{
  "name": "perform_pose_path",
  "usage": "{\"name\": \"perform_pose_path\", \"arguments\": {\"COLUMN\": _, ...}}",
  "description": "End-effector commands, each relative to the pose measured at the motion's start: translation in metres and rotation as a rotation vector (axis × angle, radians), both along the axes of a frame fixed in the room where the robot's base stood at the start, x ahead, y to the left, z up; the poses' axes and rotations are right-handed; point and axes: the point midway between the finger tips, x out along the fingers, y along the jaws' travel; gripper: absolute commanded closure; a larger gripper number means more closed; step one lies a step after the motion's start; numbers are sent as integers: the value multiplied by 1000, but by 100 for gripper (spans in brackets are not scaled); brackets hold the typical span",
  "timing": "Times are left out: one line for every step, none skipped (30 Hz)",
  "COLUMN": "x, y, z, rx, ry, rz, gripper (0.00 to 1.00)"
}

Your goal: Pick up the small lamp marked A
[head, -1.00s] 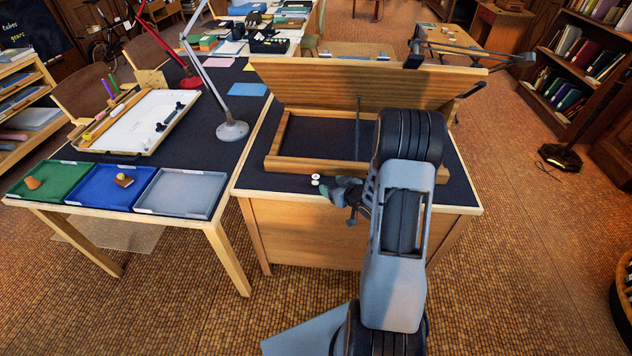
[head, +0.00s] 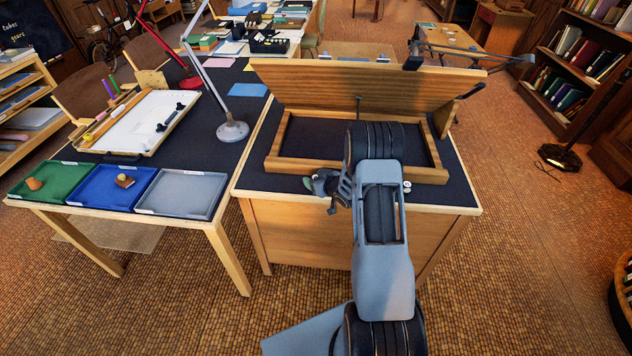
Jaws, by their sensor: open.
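I cannot pick out a small lamp marked A; no letter A can be read on anything. A small whitish object (head: 406,187) sits on the desk's front ledge, right of my arm, too small to identify. My gripper (head: 322,188) is open at the front left of the slanted-lid desk (head: 250,183), low over its dark top. My gripper hides the spot just under it. Larger lamps are in view: a grey one (head: 232,130) on the left table and a red one (head: 188,82) behind it.
The desk's wooden lid (head: 330,88) is propped up over a shallow box just behind my arm. Green (head: 75,166), blue (head: 85,203) and grey (head: 180,208) trays line the left table's front; the green and blue ones hold small items.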

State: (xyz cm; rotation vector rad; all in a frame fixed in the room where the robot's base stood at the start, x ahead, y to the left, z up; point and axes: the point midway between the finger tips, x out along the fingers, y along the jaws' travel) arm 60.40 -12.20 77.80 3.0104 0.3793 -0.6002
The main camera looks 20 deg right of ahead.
Motion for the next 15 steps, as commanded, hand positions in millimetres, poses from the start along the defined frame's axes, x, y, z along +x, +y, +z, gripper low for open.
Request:
{"name": "perform_pose_path", "arguments": {"x": 0, "y": 0, "z": 0, "rx": 0, "ry": 0, "rz": 0, "gripper": 38}}
{"name": "perform_pose_path", "arguments": {"x": 0, "y": 0, "z": 0, "rx": 0, "ry": 0, "rz": 0, "gripper": 38}}
{"name": "perform_pose_path", "arguments": {"x": 0, "y": 0, "z": 0, "rx": 0, "ry": 0, "rz": 0, "gripper": 38}}
{"name": "perform_pose_path", "arguments": {"x": 0, "y": 0, "z": 0, "rx": 0, "ry": 0, "rz": 0, "gripper": 38}}
{"name": "perform_pose_path", "arguments": {"x": 0, "y": 0, "z": 0, "rx": 0, "ry": 0, "rz": 0, "gripper": 38}}
{"name": "perform_pose_path", "arguments": {"x": 0, "y": 0, "z": 0, "rx": 0, "ry": 0, "rz": 0, "gripper": 41}}
{"name": "perform_pose_path", "arguments": {"x": 0, "y": 0, "z": 0, "rx": 0, "ry": 0, "rz": 0, "gripper": 44}}
{"name": "perform_pose_path", "arguments": {"x": 0, "y": 0, "z": 0, "rx": 0, "ry": 0, "rz": 0, "gripper": 47}}
{"name": "perform_pose_path", "arguments": {"x": 0, "y": 0, "z": 0, "rx": 0, "ry": 0, "rz": 0, "gripper": 51}}
{"name": "perform_pose_path", "arguments": {"x": 0, "y": 0, "z": 0, "rx": 0, "ry": 0, "rz": 0, "gripper": 54}}
{"name": "perform_pose_path", "arguments": {"x": 0, "y": 0, "z": 0, "rx": 0, "ry": 0, "rz": 0, "gripper": 56}}
{"name": "perform_pose_path", "arguments": {"x": 0, "y": 0, "z": 0, "rx": 0, "ry": -1, "rz": 0, "gripper": 60}}
{"name": "perform_pose_path", "arguments": {"x": 0, "y": 0, "z": 0, "rx": 0, "ry": -1, "rz": 0, "gripper": 63}}
{"name": "perform_pose_path", "arguments": {"x": 0, "y": 0, "z": 0, "rx": 0, "ry": -1, "rz": 0, "gripper": 66}}
{"name": "perform_pose_path", "arguments": {"x": 0, "y": 0, "z": 0, "rx": 0, "ry": -1, "rz": 0, "gripper": 70}}
